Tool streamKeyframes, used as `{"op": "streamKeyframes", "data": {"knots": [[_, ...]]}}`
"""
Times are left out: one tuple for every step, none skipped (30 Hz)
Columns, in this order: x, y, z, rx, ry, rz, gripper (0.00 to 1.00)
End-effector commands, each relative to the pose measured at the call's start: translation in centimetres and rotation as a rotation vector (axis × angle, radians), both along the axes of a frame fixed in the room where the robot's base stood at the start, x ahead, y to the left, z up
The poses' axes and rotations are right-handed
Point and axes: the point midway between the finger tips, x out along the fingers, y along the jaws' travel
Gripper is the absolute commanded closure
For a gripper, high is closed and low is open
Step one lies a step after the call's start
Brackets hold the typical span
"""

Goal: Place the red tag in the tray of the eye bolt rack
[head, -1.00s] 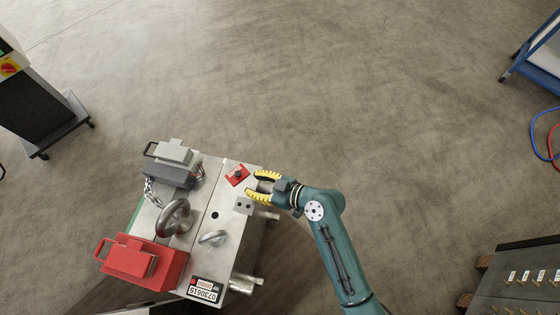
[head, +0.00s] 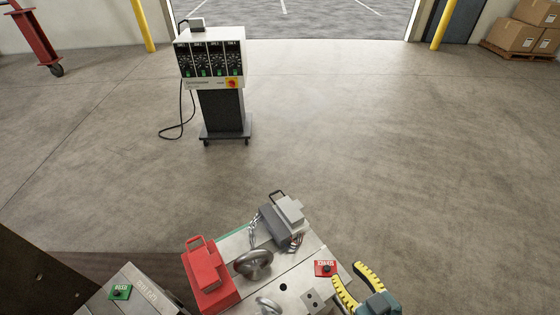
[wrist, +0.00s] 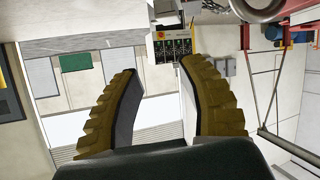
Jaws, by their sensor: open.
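A red tag (head: 325,268) with white lettering and a dark knob lies on top of the pale metal mould base (head: 290,282), near its right edge. My gripper (head: 346,272) is open and empty just right of the tag, with its yellow ridged fingers spread. The tag does not appear to be between the fingers. In the wrist view the two fingers (wrist: 160,65) stand apart with nothing between them, and the tag does not show. I cannot make out the eye bolt rack or its tray in the current views.
A red block (head: 207,277), a grey connector (head: 284,217) with a chain, and steel eye bolts (head: 254,264) crowd the mould base. A green tag (head: 120,292) lies on another block at lower left. A controller cabinet (head: 212,75) stands beyond. Floor between is clear.

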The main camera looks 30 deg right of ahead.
Motion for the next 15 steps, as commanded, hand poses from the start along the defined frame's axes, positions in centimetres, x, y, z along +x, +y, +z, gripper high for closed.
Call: {"op": "streamKeyframes", "data": {"knots": [[3.4,1.3,4.8,-0.053,-0.052,0.025,0.60],[4.8,2.1,7.3,-0.072,-0.082,0.026,0.60],[6.6,3.5,10.9,-0.088,-0.133,0.027,0.60],[7.8,4.8,13.7,-0.096,-0.178,0.028,0.60],[8.7,6.2,16.5,-0.100,-0.227,0.028,0.60],[9.6,8.2,20.4,-0.096,-0.299,0.030,0.60],[10.0,9.8,23.2,-0.086,-0.357,0.032,0.60],[10.1,11.4,25.9,-0.071,-0.416,0.034,0.60],[10.0,13.4,29.1,-0.045,-0.488,0.038,0.60],[9.7,14.7,31.3,-0.021,-0.541,0.043,0.60],[9.2,15.9,33.2,0.002,-0.589,0.045,0.60],[8.6,17.2,35.3,0.035,-0.643,0.050,0.60],[8.2,17.9,36.5,0.056,-0.676,0.052,0.60],[7.7,18.4,37.5,0.075,-0.703,0.053,0.60],[7.3,18.9,38.4,0.094,-0.728,0.055,0.51]]}}
